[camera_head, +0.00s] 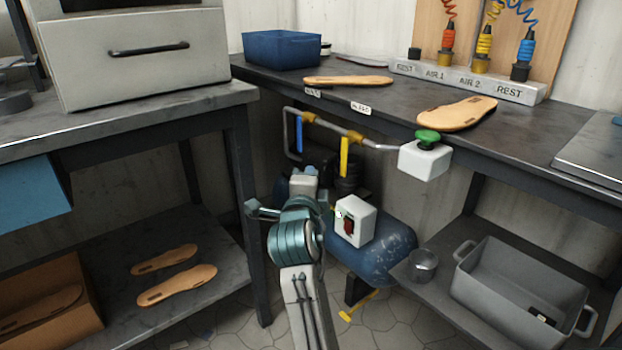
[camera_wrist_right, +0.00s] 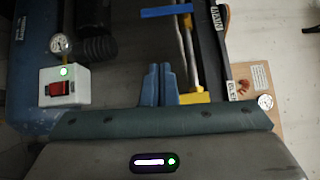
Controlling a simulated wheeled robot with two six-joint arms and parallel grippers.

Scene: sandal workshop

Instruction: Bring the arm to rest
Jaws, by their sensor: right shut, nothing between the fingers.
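My right arm comes up from the bottom middle of the head view, in front of the blue air tank. My right gripper (camera_head: 309,170) is at its far end, mostly hidden behind my wrist. In the right wrist view the two blue fingers of the right gripper (camera_wrist_right: 159,70) are together with nothing between them. They are near a pipe with a yellow fitting (camera_wrist_right: 195,97); I cannot tell if they touch it. My left gripper is not in view.
A white switch box (camera_head: 355,221) with a red switch and lit green lamp sits by the blue tank (camera_head: 385,257). Above are a pipe with blue and yellow levers (camera_head: 344,157) and a green-knobbed box (camera_head: 424,160). Benches stand left and right; a grey crate (camera_head: 477,262) sits lower right.

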